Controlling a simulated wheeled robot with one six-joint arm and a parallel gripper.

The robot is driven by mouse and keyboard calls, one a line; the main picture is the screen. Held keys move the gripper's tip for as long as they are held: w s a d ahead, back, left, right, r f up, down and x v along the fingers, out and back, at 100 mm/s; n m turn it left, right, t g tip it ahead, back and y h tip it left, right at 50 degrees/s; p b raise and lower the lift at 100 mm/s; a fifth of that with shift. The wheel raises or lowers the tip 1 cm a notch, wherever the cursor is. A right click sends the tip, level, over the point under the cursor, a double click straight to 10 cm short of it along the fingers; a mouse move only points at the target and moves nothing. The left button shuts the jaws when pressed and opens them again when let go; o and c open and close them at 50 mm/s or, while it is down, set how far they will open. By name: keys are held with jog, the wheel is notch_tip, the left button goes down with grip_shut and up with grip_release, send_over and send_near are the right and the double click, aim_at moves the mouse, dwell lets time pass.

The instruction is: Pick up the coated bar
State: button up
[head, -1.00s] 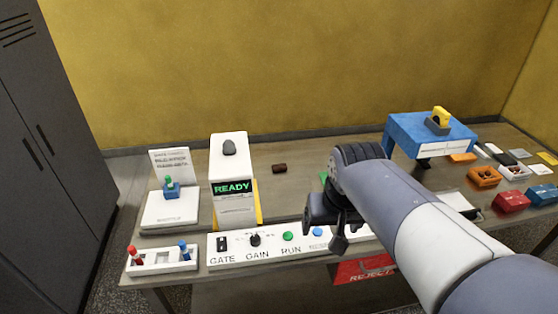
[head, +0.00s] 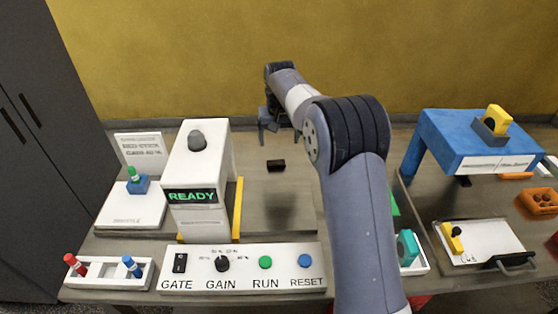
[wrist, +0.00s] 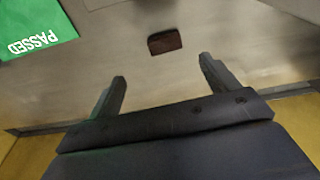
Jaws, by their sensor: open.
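The coated bar (head: 275,165) is a small dark brown block lying on the table, right of the white machine. It also shows in the wrist view (wrist: 164,41), ahead of the fingers and between their lines. My gripper (head: 272,124) is above the table, near and above the bar in the head view. In the wrist view my gripper (wrist: 163,72) has its two fingers wide apart with nothing between them. The bar is apart from both fingers.
The white READY machine (head: 197,160) stands left of the bar. A control panel (head: 243,270) lies in front. A green PASSED sheet (wrist: 30,28) lies near the bar. A blue stand (head: 455,145) is at the right. Table around the bar is clear.

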send_over(276, 162)
jog(key=s, duration=0.1)
jog(key=f, duration=0.5)
jog(key=shift+s+d+f+p, duration=0.15)
jog(key=shift+d+f+p, duration=0.2)
jog(key=shift+f, duration=0.05)
jog(key=shift+w+a+f+p, duration=0.15)
jog(key=shift+f+p, duration=0.1)
jog(key=shift+f, duration=0.6)
jog(key=shift+w+a+f+p, duration=0.1)
jog(key=shift+w+f+p, duration=0.1)
jog(key=shift+f, duration=0.6)
jog(key=shift+w+a+f+p, duration=0.15)
jog(key=shift+f+p, duration=0.1)
jog(key=shift+f, duration=0.6)
jog(key=c, duration=0.9)
